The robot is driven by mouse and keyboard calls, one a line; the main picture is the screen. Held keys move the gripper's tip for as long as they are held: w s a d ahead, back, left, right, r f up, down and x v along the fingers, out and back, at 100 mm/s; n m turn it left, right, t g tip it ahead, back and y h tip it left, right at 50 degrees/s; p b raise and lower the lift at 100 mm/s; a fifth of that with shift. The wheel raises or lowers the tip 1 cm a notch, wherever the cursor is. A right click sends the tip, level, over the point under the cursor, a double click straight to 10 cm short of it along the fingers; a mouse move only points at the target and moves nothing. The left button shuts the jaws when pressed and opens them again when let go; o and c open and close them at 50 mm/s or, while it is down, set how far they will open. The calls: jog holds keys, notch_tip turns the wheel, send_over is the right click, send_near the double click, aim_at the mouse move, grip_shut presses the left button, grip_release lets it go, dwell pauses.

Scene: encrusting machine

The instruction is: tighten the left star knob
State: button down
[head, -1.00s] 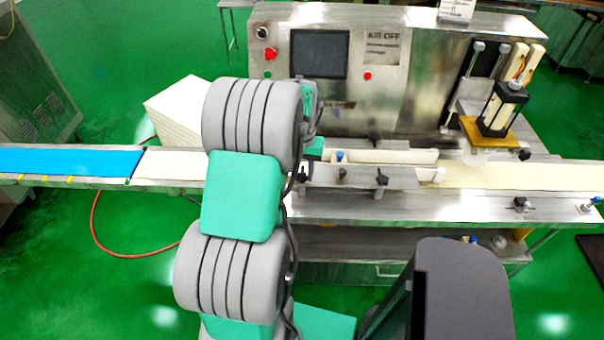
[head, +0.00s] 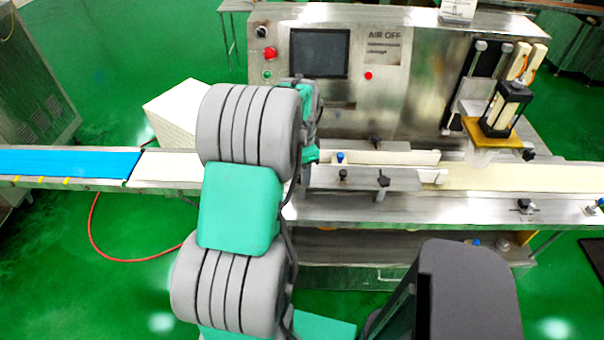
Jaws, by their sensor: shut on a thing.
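My arm reaches across the left of the metal guide bracket (head: 360,185) on the conveyor. My gripper (head: 312,154) is mostly hidden behind my arm; only a small teal part shows at the bracket's left end. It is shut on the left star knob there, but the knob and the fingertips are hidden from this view. Another black star knob (head: 383,181) stands on the right part of the bracket, clear of my gripper. A small dark knob (head: 343,175) sits between them.
A blue-tipped post (head: 340,157) and a rear black knob (head: 375,140) are close to the bracket. The control panel with a screen (head: 319,53) rises behind. A blue belt (head: 65,162) lies left, and a press unit (head: 505,108) stands right.

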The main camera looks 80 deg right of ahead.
jog(key=shift+m, duration=2.3)
jog(key=c, duration=1)
grip_release()
jog(key=shift+o, duration=0.2)
notch_tip(320, 180, up, 8)
jog(key=shift+f+b, duration=0.1)
jog(key=shift+b, duration=0.65)
